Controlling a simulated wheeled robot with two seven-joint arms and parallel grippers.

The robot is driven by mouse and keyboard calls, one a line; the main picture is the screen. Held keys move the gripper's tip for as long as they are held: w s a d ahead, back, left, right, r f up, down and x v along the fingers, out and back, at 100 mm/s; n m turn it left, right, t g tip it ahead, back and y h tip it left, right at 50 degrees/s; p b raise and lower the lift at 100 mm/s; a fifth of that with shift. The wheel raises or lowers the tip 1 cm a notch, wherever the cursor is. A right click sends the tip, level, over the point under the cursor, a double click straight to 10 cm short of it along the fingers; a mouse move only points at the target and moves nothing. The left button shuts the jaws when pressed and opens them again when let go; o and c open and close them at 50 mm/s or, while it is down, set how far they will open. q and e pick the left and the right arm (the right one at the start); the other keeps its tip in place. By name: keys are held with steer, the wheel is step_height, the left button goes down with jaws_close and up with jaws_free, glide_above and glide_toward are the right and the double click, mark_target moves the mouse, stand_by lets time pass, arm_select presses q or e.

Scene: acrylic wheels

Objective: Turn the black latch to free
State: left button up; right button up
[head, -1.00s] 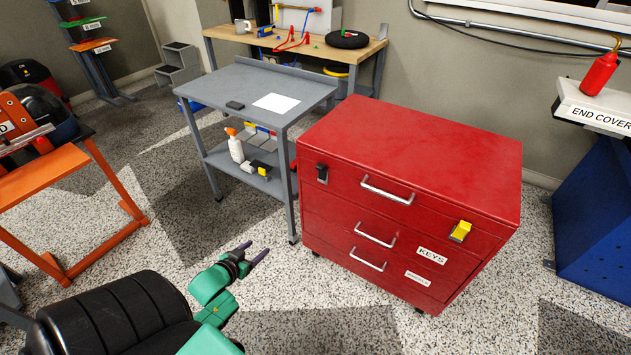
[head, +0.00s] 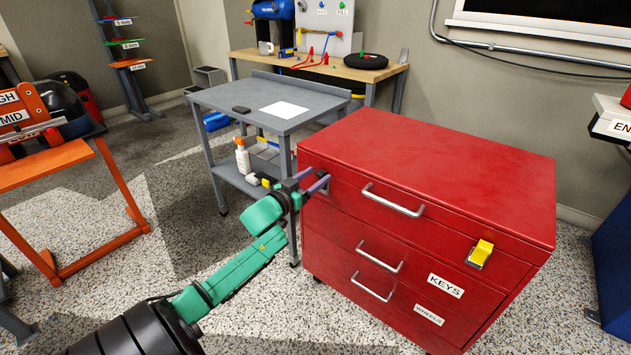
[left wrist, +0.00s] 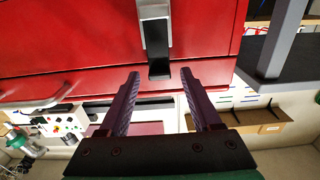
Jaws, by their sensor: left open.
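The red cabinet (head: 430,170) has a black latch at the left end of its top drawer. In the left wrist view the black latch (left wrist: 154,36) sits in a grey metal bracket on the red front. In the head view my gripper mostly hides it. My left gripper (head: 314,178) is open at the cabinet's upper left front. In the left wrist view its two purple-grey fingers (left wrist: 160,76) point at the latch's end, one to each side, with nothing held between them. Contact with the latch cannot be told. My right gripper is not in view.
A yellow latch (head: 481,252) is at the drawer's right end. The drawers have metal handles (head: 392,200). A grey table (head: 225,97) stands close at the left, with a spray bottle (head: 242,157) on its lower shelf. An orange stand (head: 60,185) is farther left.

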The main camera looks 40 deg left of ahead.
arm_select(q)
steer(key=shift+w, duration=0.2)
jaws_close()
stand_by(1.3)
